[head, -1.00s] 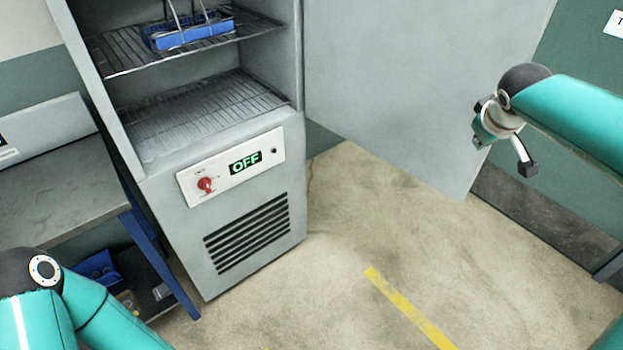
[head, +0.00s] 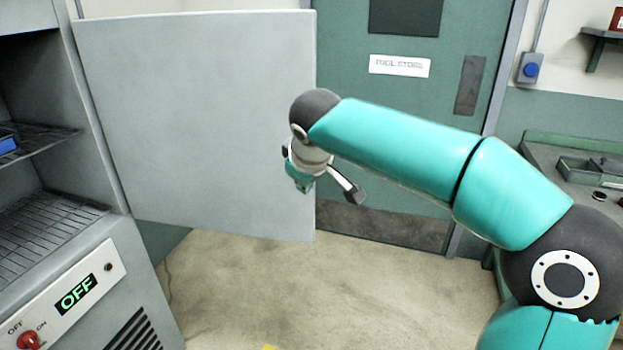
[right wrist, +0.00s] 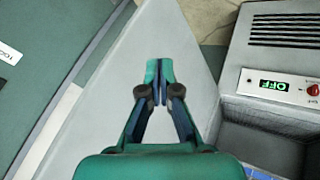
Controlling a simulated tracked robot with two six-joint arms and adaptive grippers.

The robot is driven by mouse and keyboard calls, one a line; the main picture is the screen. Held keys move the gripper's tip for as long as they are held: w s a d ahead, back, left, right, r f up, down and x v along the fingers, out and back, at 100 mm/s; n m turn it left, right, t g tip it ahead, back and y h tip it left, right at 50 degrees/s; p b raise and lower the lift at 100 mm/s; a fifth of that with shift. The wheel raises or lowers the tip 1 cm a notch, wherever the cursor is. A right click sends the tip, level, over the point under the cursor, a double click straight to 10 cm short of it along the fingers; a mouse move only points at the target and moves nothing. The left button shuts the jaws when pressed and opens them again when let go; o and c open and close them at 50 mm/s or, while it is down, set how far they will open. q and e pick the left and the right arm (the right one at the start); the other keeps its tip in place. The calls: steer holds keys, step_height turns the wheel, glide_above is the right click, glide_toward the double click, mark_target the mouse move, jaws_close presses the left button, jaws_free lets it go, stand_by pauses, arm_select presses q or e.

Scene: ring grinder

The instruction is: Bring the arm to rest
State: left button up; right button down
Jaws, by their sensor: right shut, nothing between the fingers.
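My right arm (head: 400,150) reaches across the head view from the lower right, with its wrist in front of the open cabinet door. My right gripper (right wrist: 160,75) shows in the right wrist view, with its fingers together and nothing between them. In the head view, it is small and partly hidden by the wrist. The open door (head: 205,120) also lies behind the fingers in the right wrist view (right wrist: 95,115). I cannot tell the gap between gripper and door. My left gripper is not in view.
The grey cabinet (head: 80,140) stands open at the left, with wire shelves and a blue-based item (head: 8,145). Its display (head: 77,292) reads OFF above a red knob (head: 28,341). A green door marked TOOL STORE (head: 400,66) is behind. A bench (head: 560,160) stands right. The central floor is clear.

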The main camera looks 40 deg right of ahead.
step_height(320, 180, up, 3)
steer(key=s, duration=0.3)
steer(key=a+f+n+g+y, duration=0.1)
steer(key=a+f+g+y, duration=0.3)
steer(key=f, duration=1.2)
steer(key=a+f+n+g+h, duration=0.1)
steer(key=a+f+g, duration=0.35)
steer(key=f, duration=1.15)
steer(key=s+a+f+m+y, duration=0.4)
steer(key=s+a+f+y, duration=0.2)
steer(key=s+a+f, duration=1.5)
steer(key=w+d+m+t, duration=0.1)
steer(key=w+t, duration=0.2)
steer(key=w, duration=0.3)
steer(key=shift+d+f+m+h, duration=0.25)
steer(key=shift+f+m+h, duration=0.05)
steer(key=shift+f+m, duration=0.15)
steer(key=shift+a, duration=0.1)
